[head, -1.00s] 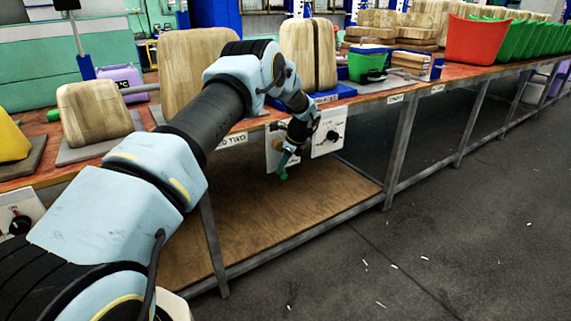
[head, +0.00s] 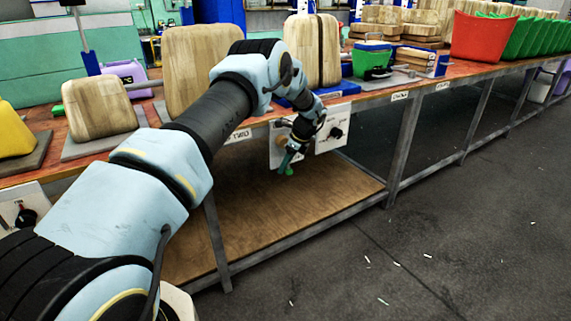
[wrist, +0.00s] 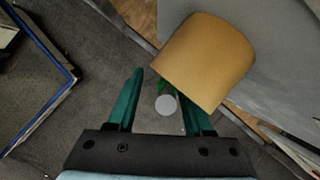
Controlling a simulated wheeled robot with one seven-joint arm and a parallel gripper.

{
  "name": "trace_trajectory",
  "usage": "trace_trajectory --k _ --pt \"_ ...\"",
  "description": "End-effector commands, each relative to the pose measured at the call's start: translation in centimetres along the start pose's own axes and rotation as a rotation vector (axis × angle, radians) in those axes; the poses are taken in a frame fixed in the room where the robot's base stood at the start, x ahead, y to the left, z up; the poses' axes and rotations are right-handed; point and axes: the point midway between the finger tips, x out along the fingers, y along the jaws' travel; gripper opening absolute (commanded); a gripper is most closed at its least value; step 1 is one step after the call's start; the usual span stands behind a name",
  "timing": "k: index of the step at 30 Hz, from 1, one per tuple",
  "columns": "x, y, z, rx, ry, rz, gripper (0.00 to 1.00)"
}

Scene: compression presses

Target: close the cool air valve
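The left panel (head: 277,155) is partly hidden by my gripper (head: 288,162). A tan cylindrical knob (wrist: 205,62) stands out from a grey surface in the wrist view, just beyond and right of my fingers. My gripper is open, with its green fingers (wrist: 160,92) apart. A grey disc (wrist: 166,105) with a bright green part behind it shows between them. I cannot tell which control is the cool air valve.
The bench (head: 380,98) carries wooden blocks, a green container (head: 371,60) and a red bin (head: 480,37). A wooden lower shelf (head: 290,225) lies below the panels. A bench leg (head: 402,145) stands to their right. The floor in front is open.

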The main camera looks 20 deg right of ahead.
Motion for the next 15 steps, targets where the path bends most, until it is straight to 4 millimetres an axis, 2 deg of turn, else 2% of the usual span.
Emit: trace_trajectory --k 1,8,11,15 --pt "0.4 0.3 -0.8 0.007 0.010 0.010 0.45" --pt "0.1 0.3 -0.7 0.006 0.009 0.008 0.45" --pt "-1.0 0.2 -0.7 0.006 0.008 0.004 0.45" --pt "-3.7 0.1 -0.5 0.005 0.006 0.000 0.45"
